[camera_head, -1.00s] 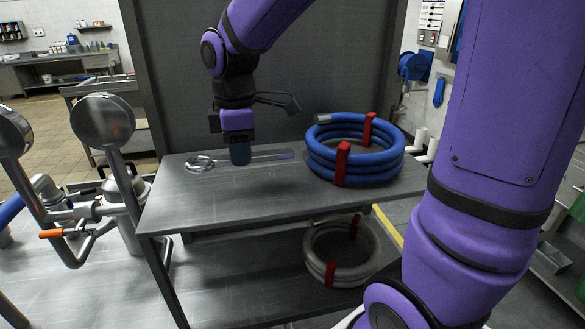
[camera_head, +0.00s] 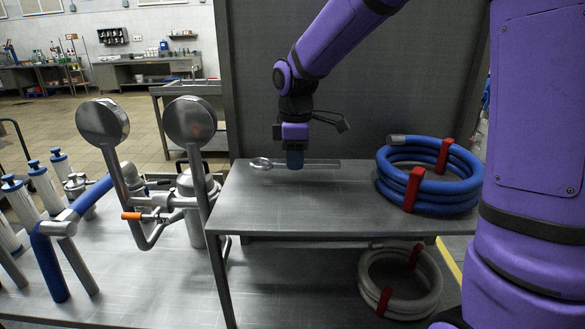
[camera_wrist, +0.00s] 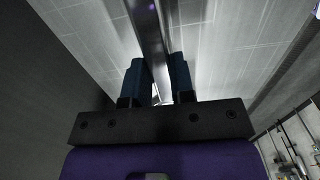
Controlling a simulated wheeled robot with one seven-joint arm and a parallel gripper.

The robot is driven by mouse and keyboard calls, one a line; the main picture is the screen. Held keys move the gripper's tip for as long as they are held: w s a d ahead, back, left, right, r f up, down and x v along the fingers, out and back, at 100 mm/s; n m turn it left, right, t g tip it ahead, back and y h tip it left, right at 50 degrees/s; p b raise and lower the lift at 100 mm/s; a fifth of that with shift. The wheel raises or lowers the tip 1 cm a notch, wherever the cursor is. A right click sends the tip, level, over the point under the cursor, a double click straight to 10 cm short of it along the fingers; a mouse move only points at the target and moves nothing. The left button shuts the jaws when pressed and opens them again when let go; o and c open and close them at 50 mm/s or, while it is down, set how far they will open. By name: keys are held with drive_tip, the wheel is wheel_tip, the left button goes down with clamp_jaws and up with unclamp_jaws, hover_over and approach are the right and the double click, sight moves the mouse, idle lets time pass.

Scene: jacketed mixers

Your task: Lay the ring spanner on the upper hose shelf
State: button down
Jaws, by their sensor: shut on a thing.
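The ring spanner (camera_head: 322,162) is a long silver bar with a ring at its left end. It lies level, just over or on the upper hose shelf (camera_head: 290,205), near the back; I cannot tell whether it touches the surface. My gripper (camera_head: 294,160) points down, with its blue fingers shut around the spanner's shaft. In the wrist view the shaft (camera_wrist: 148,38) runs away between the two blue fingers (camera_wrist: 157,82), above the grey shelf surface.
A coiled blue hose (camera_head: 435,205) with red clamps occupies the right of the upper shelf. A grey hose coil (camera_head: 385,300) sits on the lower level. Two round-headed steel fittings (camera_head: 189,122) stand left of the shelf. The front middle of the upper shelf is clear.

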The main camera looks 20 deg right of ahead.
sight(292, 178)
drive_tip(key=shift+w, duration=0.9)
drive_tip(key=shift+w+f, duration=0.2)
drive_tip(key=shift+f, duration=1.6)
drive_tip(key=shift+f, duration=0.15)
drive_tip(key=c, duration=1)
unclamp_jaws()
